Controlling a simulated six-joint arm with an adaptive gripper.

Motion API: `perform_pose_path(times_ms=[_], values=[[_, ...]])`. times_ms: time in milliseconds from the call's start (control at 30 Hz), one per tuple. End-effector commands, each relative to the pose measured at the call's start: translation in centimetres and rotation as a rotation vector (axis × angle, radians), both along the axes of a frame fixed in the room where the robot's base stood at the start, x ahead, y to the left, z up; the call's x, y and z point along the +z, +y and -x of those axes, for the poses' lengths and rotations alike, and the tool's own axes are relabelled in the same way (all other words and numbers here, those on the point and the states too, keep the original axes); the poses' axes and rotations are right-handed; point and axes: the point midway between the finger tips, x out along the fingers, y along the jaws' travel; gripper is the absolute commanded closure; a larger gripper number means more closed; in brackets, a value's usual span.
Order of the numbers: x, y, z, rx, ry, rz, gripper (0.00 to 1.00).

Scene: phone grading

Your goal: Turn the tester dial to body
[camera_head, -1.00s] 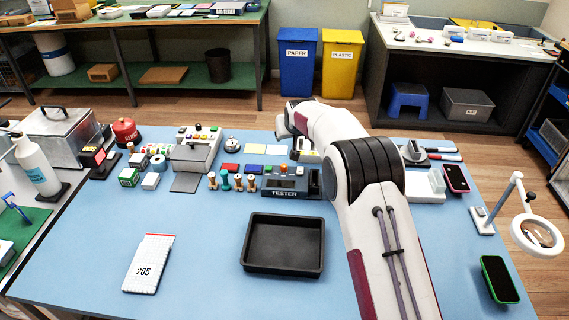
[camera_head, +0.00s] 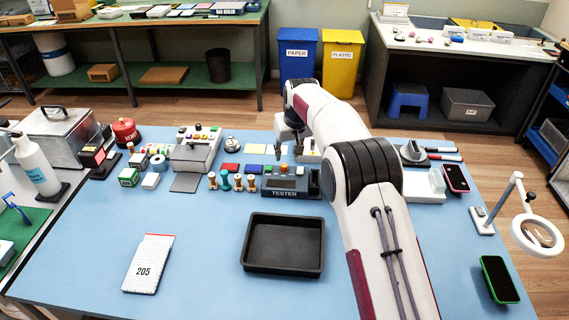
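The tester (camera_head: 291,194) is a dark grey box with a "TESTER" label on its front, standing near the middle of the blue table. Small knobs show along its top. They are too small to tell which one is the dial or where it points, and no "body" mark can be read. My gripper (camera_head: 288,154) points down just behind and above the tester, apart from it. Its dark fingers look spread, with nothing seen between them. My forearm rises to the right of the tester and covers part of the area there.
Several small stamps (camera_head: 225,182) stand close to the left of the tester. An empty black tray (camera_head: 284,272) lies in front of it. A white keypad-like block marked 205 (camera_head: 149,262) is at front left. The front table is mostly clear.

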Motion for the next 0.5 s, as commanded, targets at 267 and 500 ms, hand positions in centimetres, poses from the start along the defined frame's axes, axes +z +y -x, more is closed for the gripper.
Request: perform_pose_path(times_ms=[267,500], values=[[-0.4,0.1,-0.2,-0.001,0.000,0.000,0.68],[-1.9,0.3,-0.7,-0.001,0.000,0.000,0.68]])
